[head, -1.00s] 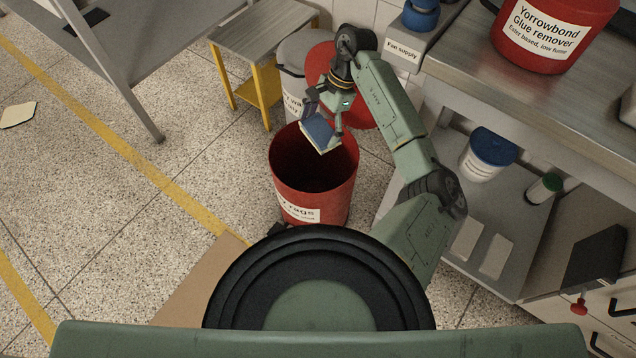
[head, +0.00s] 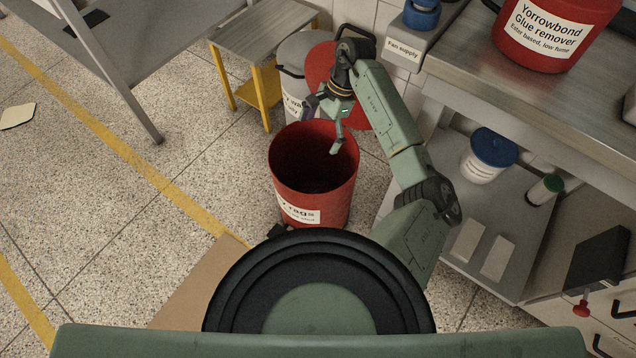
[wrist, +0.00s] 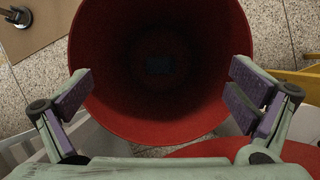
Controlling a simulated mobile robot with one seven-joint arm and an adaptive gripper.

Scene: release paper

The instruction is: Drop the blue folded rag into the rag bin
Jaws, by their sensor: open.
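The rag bin (head: 313,185) is a red open-topped bin with a white label ending in "rags", standing on the floor. My gripper (head: 322,128) is above the far part of its mouth, fingers spread and empty. In the wrist view my open gripper (wrist: 160,95) looks straight down into the rag bin (wrist: 205,120). A small dark bluish rectangle, which looks like the blue folded rag (wrist: 160,65), lies deep in the shadowed bin. In the head view the rag is hidden by the dark interior.
A round red lid (head: 328,62) stands open behind the bin, by a white container (head: 294,92). A stool with yellow legs (head: 262,48) is at the back left. A steel workbench (head: 560,95) holding a red glue remover tub (head: 550,35) is on the right.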

